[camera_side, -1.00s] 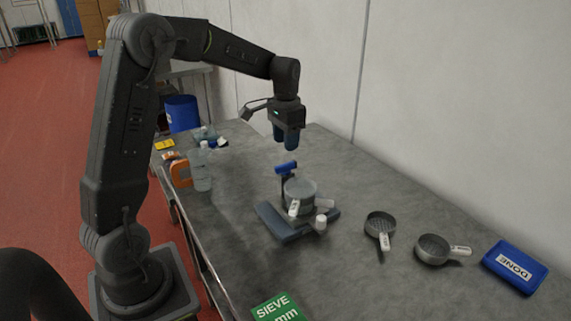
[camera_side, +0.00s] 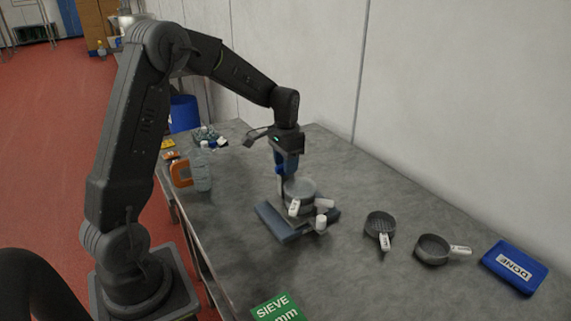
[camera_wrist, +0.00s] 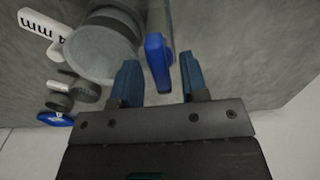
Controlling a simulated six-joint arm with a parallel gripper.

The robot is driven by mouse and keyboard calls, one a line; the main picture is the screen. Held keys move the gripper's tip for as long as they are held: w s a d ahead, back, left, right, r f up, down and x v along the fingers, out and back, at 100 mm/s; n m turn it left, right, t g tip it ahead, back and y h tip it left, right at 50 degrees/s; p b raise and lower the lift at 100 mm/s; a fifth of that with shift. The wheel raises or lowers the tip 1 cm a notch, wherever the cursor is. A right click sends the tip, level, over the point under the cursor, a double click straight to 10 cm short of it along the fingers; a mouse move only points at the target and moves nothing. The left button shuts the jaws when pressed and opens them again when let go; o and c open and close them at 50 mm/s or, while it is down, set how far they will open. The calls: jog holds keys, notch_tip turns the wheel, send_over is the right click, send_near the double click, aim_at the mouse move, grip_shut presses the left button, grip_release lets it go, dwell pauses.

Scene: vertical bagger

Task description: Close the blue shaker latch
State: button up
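The blue shaker latch (camera_wrist: 158,62) stands upright at the back of the sieve shaker. In the wrist view its blue handle lies between the two fingers of my gripper (camera_wrist: 158,80), with a gap visible on each side. In the side view my gripper (camera_side: 287,172) is down over the latch and hides most of it; a blue bit (camera_side: 279,169) shows at its left edge. The shaker (camera_side: 282,226) has a dark base and carries a grey round sieve (camera_side: 299,190) with white tags. The sieve also shows in the wrist view (camera_wrist: 100,52), left of the fingers.
Two loose sieves (camera_side: 380,224) (camera_side: 433,249) with white tags and a blue DONE tray (camera_side: 516,266) lie to the right. A green SIEVE sign (camera_side: 278,308) is at the front. A wall runs behind the table.

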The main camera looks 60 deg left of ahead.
grip_shut()
jog(key=m, duration=1.8)
dwell(0.6)
jog(key=shift+o, duration=1.2)
grip_release()
